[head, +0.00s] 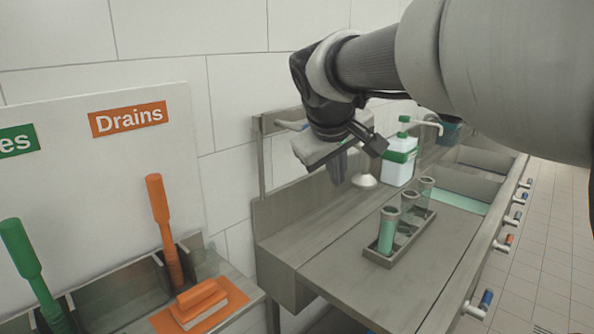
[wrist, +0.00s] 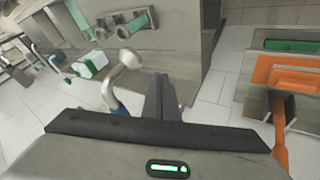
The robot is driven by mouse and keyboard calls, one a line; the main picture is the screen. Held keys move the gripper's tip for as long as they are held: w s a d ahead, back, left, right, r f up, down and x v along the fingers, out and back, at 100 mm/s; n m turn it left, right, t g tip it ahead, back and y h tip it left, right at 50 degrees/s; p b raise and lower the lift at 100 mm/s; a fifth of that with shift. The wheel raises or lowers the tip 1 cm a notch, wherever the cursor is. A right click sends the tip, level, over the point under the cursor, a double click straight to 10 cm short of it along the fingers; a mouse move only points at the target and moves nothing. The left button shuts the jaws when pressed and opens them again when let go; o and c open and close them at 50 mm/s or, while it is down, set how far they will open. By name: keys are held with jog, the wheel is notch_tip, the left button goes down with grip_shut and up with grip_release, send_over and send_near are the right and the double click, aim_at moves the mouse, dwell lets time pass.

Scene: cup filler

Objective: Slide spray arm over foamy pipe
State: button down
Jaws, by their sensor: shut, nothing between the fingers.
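The spray arm (wrist: 127,62) is a pale metal tube with a round disc head and a blue part near its base. In the head view its disc head (head: 365,180) shows just right of my gripper (head: 339,168), which hides much of the tube. My gripper is shut and empty. In the wrist view the shut fingers (wrist: 162,98) point past the spray arm, right beside it; contact cannot be told. Several upright clear pipes stand in a metal rack (head: 398,252) on the counter. The front pipe (head: 387,232) holds green liquid. I cannot tell which pipe is foamy.
A white and green pump bottle (head: 400,160) stands behind the rack. Sink basins (head: 470,165) lie at the far right, with taps along the front edge. At left are an orange brush (head: 165,230), a green brush (head: 28,265) and an orange block (head: 199,304).

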jog(key=w+d+f, duration=0.4)
jog(key=w, duration=0.1)
jog(key=shift+d, duration=0.25)
jog(key=w+d+p, duration=0.8)
jog(key=w+d, duration=0.4)
jog(key=shift+w+d, duration=0.35)
jog(key=shift+w, duration=0.05)
